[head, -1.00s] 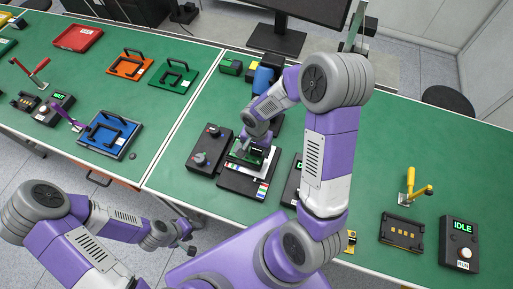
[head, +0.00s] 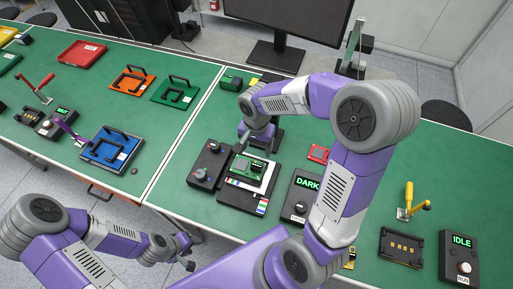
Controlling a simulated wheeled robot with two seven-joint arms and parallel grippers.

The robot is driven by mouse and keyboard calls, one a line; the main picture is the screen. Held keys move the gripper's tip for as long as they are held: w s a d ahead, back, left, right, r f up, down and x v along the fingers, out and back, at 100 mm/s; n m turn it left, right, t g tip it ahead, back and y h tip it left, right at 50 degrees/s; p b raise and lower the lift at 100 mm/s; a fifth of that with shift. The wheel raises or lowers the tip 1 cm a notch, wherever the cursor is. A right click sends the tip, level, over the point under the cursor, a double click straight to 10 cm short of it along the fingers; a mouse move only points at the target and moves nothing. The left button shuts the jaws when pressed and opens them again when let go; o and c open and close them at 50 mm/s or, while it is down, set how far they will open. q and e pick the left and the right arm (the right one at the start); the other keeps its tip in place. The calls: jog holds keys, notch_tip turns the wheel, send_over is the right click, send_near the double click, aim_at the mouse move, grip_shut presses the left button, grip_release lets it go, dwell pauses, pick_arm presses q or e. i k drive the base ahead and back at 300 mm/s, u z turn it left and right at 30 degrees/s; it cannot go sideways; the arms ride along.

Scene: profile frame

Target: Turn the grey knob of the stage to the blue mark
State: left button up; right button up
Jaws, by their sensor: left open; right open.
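The stage is a black base (head: 234,200) carrying a green board (head: 240,173) on a white plate, with small coloured marks along its edges. A black box (head: 209,162) just left of it carries two grey knobs, one far (head: 214,147) and one near (head: 200,175). The knob pointers and a blue mark are too small to make out clearly. My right gripper (head: 240,149) is open above the far edge of the stage, right of the far knob and apparently apart from it. My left gripper (head: 187,256) is open, low in front of the table's edge.
A black box reading DARK (head: 303,193) stands right of the stage, a small red part (head: 319,153) behind it. A box reading IDLE (head: 459,257) and a yellow-handled clamp (head: 411,203) are at right. A blue plate (head: 108,148) lies on the left table. A monitor stands behind.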

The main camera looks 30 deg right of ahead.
aim_at(200, 174)
jog(key=k, duration=1)
